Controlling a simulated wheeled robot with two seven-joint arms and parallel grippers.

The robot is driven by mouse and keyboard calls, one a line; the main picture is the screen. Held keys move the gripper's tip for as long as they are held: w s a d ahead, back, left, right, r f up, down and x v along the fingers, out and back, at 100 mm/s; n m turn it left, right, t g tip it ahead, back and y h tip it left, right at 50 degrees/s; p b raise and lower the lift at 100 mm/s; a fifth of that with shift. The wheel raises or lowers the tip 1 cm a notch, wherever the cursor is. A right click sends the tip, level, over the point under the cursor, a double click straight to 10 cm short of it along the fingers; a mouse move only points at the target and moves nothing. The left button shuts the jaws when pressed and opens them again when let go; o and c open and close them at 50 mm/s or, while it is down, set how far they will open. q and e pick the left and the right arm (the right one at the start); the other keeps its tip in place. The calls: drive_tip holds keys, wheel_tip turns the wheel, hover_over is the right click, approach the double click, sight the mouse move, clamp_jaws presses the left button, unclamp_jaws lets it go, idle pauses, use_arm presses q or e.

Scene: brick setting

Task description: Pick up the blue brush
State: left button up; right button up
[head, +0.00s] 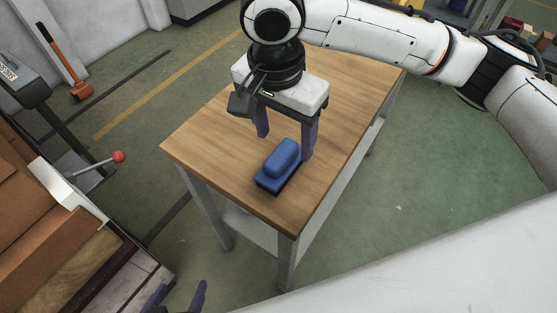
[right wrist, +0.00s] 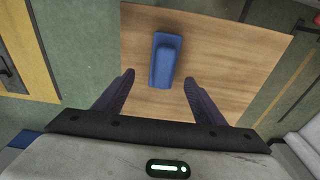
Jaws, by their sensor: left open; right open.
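The blue brush (head: 279,166) lies on the wooden table (head: 215,140), near the table's front corner. It has a rounded blue grip on top and a flat base. My right gripper (head: 285,146) is open above the table, just behind the brush in the head view. In the right wrist view the brush (right wrist: 165,60) lies ahead of and between the two spread fingers (right wrist: 160,88), with nothing held. My left gripper (head: 178,296) shows only its open fingertips at the bottom edge of the head view, away from the table.
A crate of brown bricks (head: 40,222) stands at the left. A lever with a red knob (head: 118,157) sticks out beside it. The table top around the brush is clear.

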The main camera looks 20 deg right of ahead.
sight(281, 153)
drive_tip(key=f, duration=0.6)
drive_tip(key=shift+w+f+b, duration=0.25)
drive_tip(key=shift+w+b, duration=0.05)
drive_tip(key=shift+a, duration=0.1)
drive_tip(key=shift+f+p, duration=0.3)
drive_tip(key=shift+p, duration=0.35)
idle(0.4)
drive_tip(key=c, duration=1.2)
drive_tip(key=shift+c, duration=0.2)
drive_tip(key=shift+b, duration=0.75)
wheel_tip(281, 153, up, 11)
drive_tip(key=shift+f+p, duration=0.2)
drive_tip(key=shift+p, duration=0.45)
